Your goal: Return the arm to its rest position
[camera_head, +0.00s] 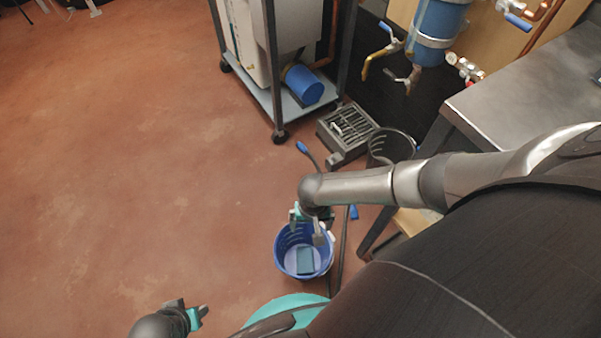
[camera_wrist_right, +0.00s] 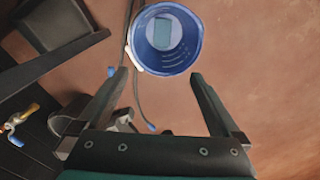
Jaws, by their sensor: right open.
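My right gripper (camera_head: 308,222) hangs over the far rim of a blue bucket (camera_head: 284,262) on the floor. Its two fingers are spread with nothing between them in the right wrist view (camera_wrist_right: 160,84). The bucket (camera_wrist_right: 192,52) lies beyond the fingertips there, apart from them. A teal rectangular item (camera_head: 305,260) lies inside the bucket; it also shows in the right wrist view (camera_wrist_right: 162,32). My left gripper (camera_head: 190,312) is low at the bottom left of the head view, over the floor; its jaw gap is not clear.
A grey metal-topped table (camera_head: 520,90) stands at the right, near my right arm. A dark bin (camera_head: 392,146), a grey toolbox-like case (camera_head: 348,130) and a wheeled frame (camera_head: 270,100) stand beyond the bucket. A blue-ended hose lies beside it. The floor at left is clear.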

